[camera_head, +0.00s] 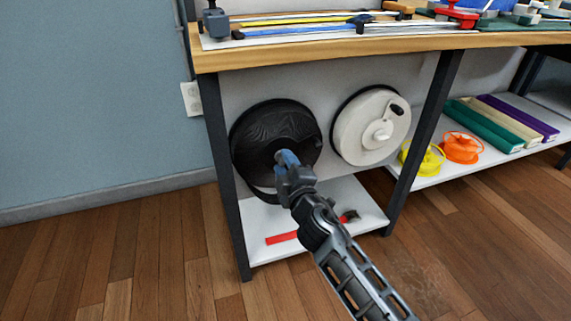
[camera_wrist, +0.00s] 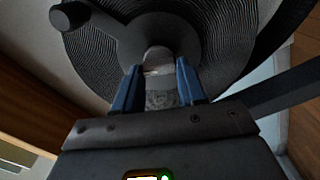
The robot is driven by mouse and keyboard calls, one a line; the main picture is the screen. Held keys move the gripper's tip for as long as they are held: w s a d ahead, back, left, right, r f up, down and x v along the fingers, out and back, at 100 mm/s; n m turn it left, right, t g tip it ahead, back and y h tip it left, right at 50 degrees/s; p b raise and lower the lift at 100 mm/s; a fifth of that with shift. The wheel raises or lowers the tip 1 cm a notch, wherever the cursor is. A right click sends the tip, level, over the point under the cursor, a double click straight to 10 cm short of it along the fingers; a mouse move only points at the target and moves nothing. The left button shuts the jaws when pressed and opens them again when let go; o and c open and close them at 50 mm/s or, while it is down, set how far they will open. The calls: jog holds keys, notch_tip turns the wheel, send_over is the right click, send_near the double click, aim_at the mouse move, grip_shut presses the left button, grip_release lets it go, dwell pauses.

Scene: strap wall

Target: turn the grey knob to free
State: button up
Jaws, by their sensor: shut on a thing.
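A black reel (camera_head: 268,135) hangs under the bench at the left; it also shows in the wrist view (camera_wrist: 228,25) with its crank knob (camera_wrist: 70,16) at upper left. My gripper (camera_head: 288,158) is at the lower front of this reel. In the wrist view its two blue fingers (camera_wrist: 160,88) are shut on a grey knob (camera_wrist: 160,98) just below the reel's hub. The knob's far end is partly hidden, and in the head view my gripper covers it.
A white reel (camera_head: 372,128) with a crank hangs to the right. Dark bench legs (camera_head: 226,185) stand at either side. A red-handled tool (camera_head: 283,237) lies on the low white shelf (camera_head: 350,200). Yellow (camera_head: 424,160) and orange rolls (camera_head: 462,148) sit further right. The floor in front is clear.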

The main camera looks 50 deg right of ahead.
jog(key=n, duration=0.4)
jog(key=shift+f+n, duration=0.15)
jog(key=shift+n, duration=0.15)
jog(key=shift+a+p, duration=0.1)
jog(key=shift+p, duration=0.2)
jog(key=o, duration=1.1)
jog(key=shift+c, duration=0.2)
jog(key=b+v, duration=0.1)
jog(key=v, duration=0.6)
jog(key=shift+s+a, duration=0.2)
jog(key=shift+s, duration=0.15)
